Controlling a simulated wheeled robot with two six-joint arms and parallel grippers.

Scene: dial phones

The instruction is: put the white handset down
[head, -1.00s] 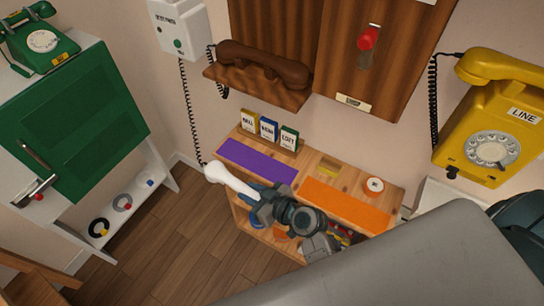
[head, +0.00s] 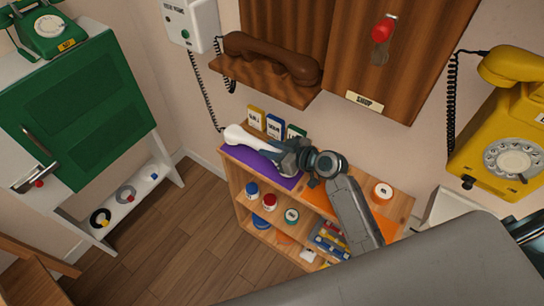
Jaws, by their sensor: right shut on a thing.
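The white handset (head: 240,138) is in my right gripper (head: 274,153), which is shut on it. Its rounded end points left and its coiled black cord (head: 207,97) runs up to the white wall box (head: 187,22). The handset is over the purple mat (head: 258,168) on top of the wooden shelf unit. I cannot tell whether it touches the mat. The gripper hides the handset's right part. My left gripper is not in view.
Several small boxes (head: 273,124) stand behind the purple mat. A brown handset (head: 270,60) rests on a wooden wall ledge above. An orange mat (head: 318,198) and a white roll (head: 382,192) are to the right. A yellow phone (head: 505,130) hangs at far right.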

